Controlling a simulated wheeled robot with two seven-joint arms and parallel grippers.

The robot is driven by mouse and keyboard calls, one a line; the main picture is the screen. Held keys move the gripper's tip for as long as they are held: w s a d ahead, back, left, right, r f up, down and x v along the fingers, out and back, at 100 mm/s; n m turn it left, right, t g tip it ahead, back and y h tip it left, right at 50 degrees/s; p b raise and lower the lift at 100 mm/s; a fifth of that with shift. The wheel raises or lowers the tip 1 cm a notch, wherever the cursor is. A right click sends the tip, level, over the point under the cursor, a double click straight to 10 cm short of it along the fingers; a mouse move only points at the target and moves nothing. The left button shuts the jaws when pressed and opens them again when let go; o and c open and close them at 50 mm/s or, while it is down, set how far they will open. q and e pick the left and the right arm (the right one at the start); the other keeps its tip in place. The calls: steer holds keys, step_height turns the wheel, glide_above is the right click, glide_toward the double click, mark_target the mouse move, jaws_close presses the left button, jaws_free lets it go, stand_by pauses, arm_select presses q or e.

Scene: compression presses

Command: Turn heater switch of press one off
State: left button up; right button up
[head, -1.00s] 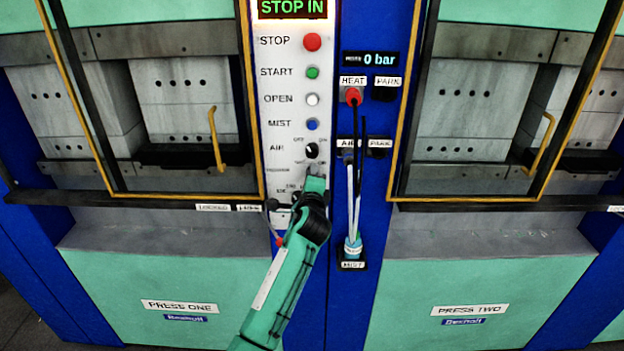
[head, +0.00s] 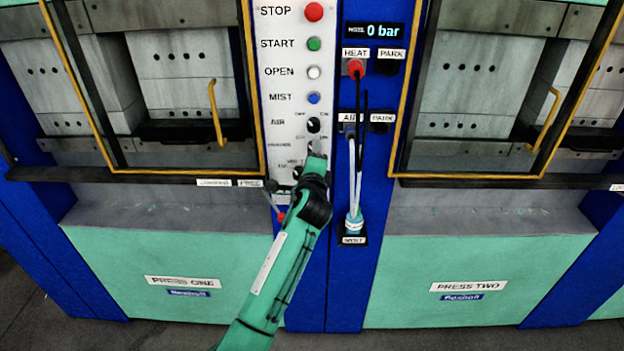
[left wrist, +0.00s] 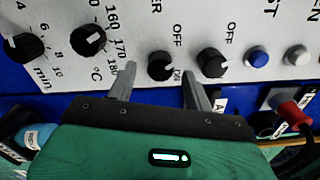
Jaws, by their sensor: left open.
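The heater switch (left wrist: 160,66) is a round black knob on the white control panel of press one, with OFF and ON printed beside it. Part of its label, ending in ER, shows in the left wrist view. My left gripper (left wrist: 158,82) is open, with one finger on each side of this knob and nothing held. In the head view my left gripper (head: 317,160) is at the panel just below the air knob (head: 313,124) and largely hides the heater switch.
A temperature knob (left wrist: 90,38) and a minutes knob (left wrist: 26,47) sit to one side, the air knob (left wrist: 212,62) to the other. A red plug (head: 355,68) with hanging cables is right of the panel. Press one's yellow door handle (head: 216,112) is left.

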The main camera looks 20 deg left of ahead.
arm_select(q)
steer(key=b+v, duration=0.2)
steer(key=v, duration=0.9)
steer(key=shift+s, duration=0.15)
